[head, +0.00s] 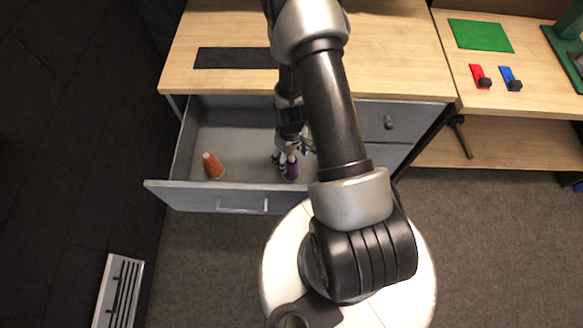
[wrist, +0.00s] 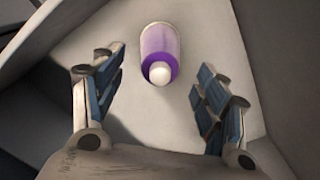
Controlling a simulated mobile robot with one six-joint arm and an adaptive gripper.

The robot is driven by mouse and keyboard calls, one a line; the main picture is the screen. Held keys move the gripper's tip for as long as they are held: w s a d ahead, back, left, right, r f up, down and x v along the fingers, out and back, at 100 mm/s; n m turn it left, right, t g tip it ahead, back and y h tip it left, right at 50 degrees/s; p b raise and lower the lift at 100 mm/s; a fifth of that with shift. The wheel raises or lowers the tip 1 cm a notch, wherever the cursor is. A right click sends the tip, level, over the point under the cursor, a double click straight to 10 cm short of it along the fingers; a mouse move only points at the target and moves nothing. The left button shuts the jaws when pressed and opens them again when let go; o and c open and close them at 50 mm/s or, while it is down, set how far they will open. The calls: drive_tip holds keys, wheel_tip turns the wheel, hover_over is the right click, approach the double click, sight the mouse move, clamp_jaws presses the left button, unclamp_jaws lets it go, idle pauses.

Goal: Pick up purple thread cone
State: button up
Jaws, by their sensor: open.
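In the head view my gripper (head: 284,158) is down in the drawer beside the cone, partly hidden by my arm.
The drawer's front wall (head: 190,196) and sides enclose the space. A wooden worktop (head: 220,30) lies behind and above. Red (head: 481,77) and blue (head: 511,78) items and a green mat (head: 480,35) lie on the right table.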

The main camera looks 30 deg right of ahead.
wheel_tip(320, 180, down, 4)
drive_tip(key=shift+s+f+b, duration=0.1)
drive_tip(key=shift+s+b, duration=0.05)
drive_tip(key=shift+b, duration=0.55)
drive_tip(key=c, duration=1.3)
drive_tip(key=shift+r, duration=0.2)
